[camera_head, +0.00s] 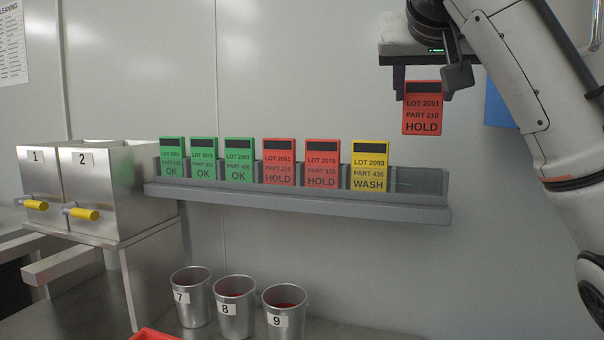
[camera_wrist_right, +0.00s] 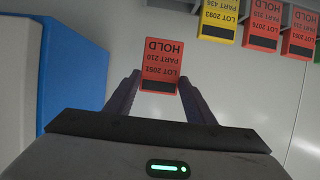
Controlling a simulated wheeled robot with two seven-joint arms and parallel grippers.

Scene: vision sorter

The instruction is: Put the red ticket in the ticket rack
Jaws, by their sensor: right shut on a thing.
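A red ticket (camera_head: 422,115) reading LOT 2051, PART 210, HOLD is held by my right gripper (camera_head: 425,88), which is shut on its top edge. It hangs upright above and to the right of the rack. In the right wrist view the ticket (camera_wrist_right: 161,65) shows upside down between the fingers of my right gripper (camera_wrist_right: 160,88). The grey ticket rack (camera_head: 300,205) on the wall holds three green OK tickets (camera_head: 204,158), two red HOLD tickets (camera_head: 277,162) and a yellow WASH ticket (camera_head: 369,166). The rack's right end is empty. My left gripper is not in view.
Two steel tanks (camera_head: 120,205) with yellow taps stand at the left. Metal cups numbered 7, 8 and 9 (camera_head: 235,308) stand below the rack. A blue panel (camera_wrist_right: 75,75) is on the wall beside my right gripper. The wall between ticket and rack is clear.

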